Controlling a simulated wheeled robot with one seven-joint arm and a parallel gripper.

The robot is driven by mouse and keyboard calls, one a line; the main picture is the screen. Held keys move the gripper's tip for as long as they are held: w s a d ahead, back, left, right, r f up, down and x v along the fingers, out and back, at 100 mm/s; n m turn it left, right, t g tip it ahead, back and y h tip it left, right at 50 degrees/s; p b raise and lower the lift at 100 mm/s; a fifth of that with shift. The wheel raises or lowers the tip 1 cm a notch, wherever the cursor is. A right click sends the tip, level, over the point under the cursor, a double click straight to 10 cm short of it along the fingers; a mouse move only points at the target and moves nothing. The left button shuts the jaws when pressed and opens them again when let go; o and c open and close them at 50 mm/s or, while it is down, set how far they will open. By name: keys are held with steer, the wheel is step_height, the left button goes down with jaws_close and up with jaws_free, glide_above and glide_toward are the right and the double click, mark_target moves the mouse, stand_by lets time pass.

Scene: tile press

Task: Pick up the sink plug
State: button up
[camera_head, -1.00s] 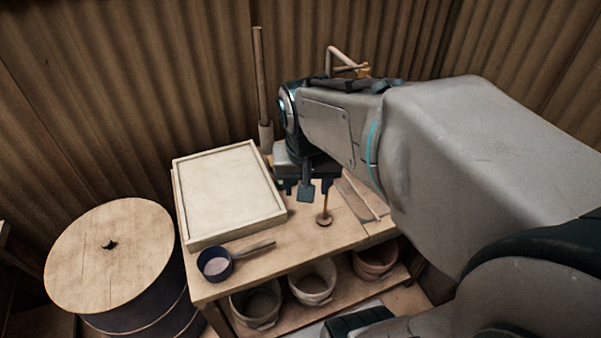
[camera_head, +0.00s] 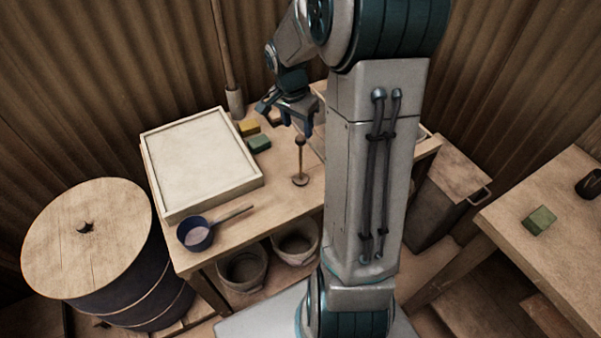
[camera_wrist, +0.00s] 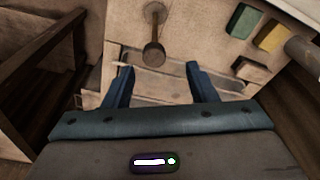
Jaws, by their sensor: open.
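The sink plug (camera_head: 300,163) stands upright on the workbench, a round base with a thin stem and a knob on top. In the wrist view its knob (camera_wrist: 154,54) lies just beyond my fingertips, roughly centred between them, with the base further off at the top edge. My gripper (camera_head: 287,118) is open and empty, close to the knob at its upper left in the head view. In the wrist view both fingers of my gripper (camera_wrist: 160,68) show apart, with nothing between them. I cannot tell the exact gap to the knob.
A pale framed tray (camera_head: 203,160) and a dark blue ladle (camera_head: 196,234) lie left on the bench (camera_head: 245,228). Green (camera_head: 259,143) and yellow (camera_head: 249,127) blocks lie behind the plug, near a post (camera_head: 235,103). A barrel (camera_head: 88,235) stands left; another table (camera_head: 505,222) stands right.

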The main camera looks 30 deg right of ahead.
mark_target(300, 138)
step_height(300, 138, down, 2)
steer(key=shift+d+f, duration=0.15)
steer(key=shift+f, duration=0.1)
steer(key=shift+s+d+f+p, duration=0.15)
steer(key=shift+f+p, duration=0.1)
steer(key=shift+f, duration=1)
steer(key=shift+s+d+f+p, duration=0.1)
steer(key=shift+d+f+p, duration=0.1)
steer(key=shift+f, duration=1.05)
jaws_close()
